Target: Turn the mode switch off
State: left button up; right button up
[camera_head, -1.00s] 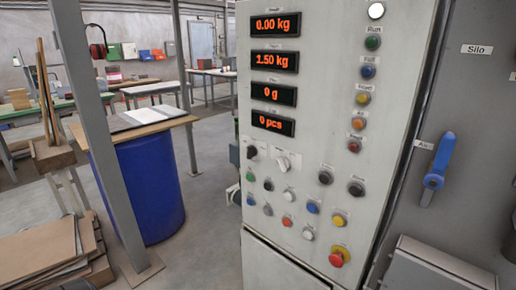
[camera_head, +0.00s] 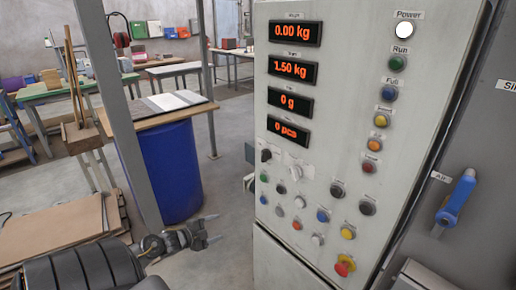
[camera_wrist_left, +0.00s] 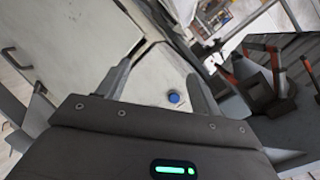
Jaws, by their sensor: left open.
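The control panel (camera_head: 345,120) is a pale grey cabinet face with red displays, lamps and knobs. On its lower left sit a black rotary knob (camera_head: 265,155) and a pale rotary knob (camera_head: 296,172). Their labels are too small to read, so I cannot tell which is the mode switch. My left gripper (camera_head: 208,230) is open and empty, low and left of the panel, apart from it. In the left wrist view, its two fingers (camera_wrist_left: 160,75) stand apart, with a blue round thing (camera_wrist_left: 174,97) beyond them. My right gripper is not in view.
A blue-handled air valve (camera_head: 456,200) is at right. A blue barrel (camera_head: 172,170) and a grey post (camera_head: 122,110) stand left. Open floor shows between barrel and panel.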

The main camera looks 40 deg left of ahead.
pick_arm(q)
jog(key=w+r+m+t+h+p, duration=0.1)
jog(key=w+r+m+h, duration=0.15)
jog(key=r, duration=0.65)
jog(key=w+r+m+t+h+p, duration=0.1)
jog(key=w+r+m, duration=0.15)
jog(key=r, duration=0.65)
jog(key=m+h, duration=0.4)
jog(key=m, duration=0.2)
send_near(262, 157)
jog(key=p+x, duration=0.4)
jog(key=x, duration=0.4)
jog(key=shift+w+d, duration=0.1)
jog(key=shift+w, duration=0.3)
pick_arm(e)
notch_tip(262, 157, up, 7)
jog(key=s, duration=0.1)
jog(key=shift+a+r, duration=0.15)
pick_arm(q)
jog(key=shift+c, duration=0.4)
jog(key=c, duration=0.9)
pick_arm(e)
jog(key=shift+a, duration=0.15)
